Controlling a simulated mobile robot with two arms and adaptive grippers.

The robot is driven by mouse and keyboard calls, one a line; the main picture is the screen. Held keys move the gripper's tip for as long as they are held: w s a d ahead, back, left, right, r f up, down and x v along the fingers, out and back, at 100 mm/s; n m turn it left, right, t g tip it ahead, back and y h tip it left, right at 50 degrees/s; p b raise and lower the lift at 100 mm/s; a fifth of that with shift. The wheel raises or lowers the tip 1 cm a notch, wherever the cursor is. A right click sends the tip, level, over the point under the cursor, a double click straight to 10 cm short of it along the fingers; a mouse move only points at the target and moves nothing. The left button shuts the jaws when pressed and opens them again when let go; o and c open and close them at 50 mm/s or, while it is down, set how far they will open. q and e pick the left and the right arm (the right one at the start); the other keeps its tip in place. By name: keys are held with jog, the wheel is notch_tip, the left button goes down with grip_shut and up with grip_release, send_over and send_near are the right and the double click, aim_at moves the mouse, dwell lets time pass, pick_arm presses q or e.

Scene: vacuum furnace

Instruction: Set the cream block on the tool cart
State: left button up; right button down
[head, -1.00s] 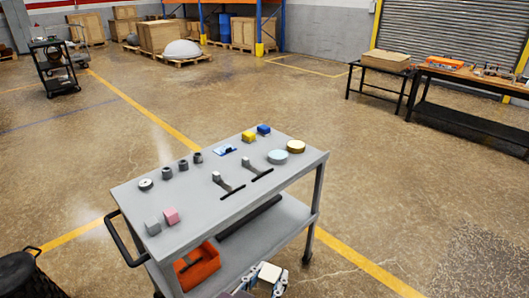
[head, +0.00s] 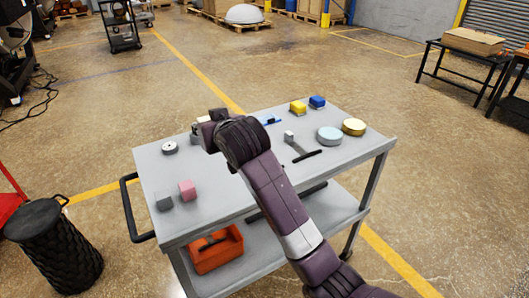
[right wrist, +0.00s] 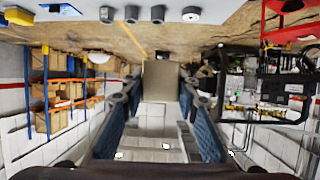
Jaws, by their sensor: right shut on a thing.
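The tool cart (head: 222,190) stands in the middle of the head view, with a grey top and a lower shelf. My right gripper (head: 208,128) reaches over the cart's far-left part. It is shut on the cream block, which shows between the two fingers in the right wrist view (right wrist: 160,78). In the head view only a small pale patch of the block shows at the gripper's tip; the gripper and wrist hide the rest. I cannot tell whether the block touches the cart top. My left gripper is out of view.
The front middle is bare. Dark cylinders (right wrist: 131,14) stand close by the gripper.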

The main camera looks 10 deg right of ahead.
jog(key=shift+w+a+r, duration=0.25)
jog(key=shift+w+r, duration=0.05)
jog(key=shift+r, duration=0.2)
jog(key=shift+a+f+n+y, duration=0.1)
jog(key=shift+f+n+y, duration=0.05)
jog(key=shift+n+y, duration=0.15)
send_over(214, 185)
notch_tip(214, 185, down, 14)
jog(key=shift+r, duration=0.15)
jog(key=shift+w+f, duration=0.1)
jog(key=shift+f, duration=2.7)
jog(key=c, duration=1.5)
grip_release()
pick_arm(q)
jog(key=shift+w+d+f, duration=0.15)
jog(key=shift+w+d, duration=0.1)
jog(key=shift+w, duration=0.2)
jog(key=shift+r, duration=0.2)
pick_arm(e)
jog(key=v, duration=1.2)
jog(key=shift+r, duration=0.25)
jog(key=shift+f, duration=0.1)
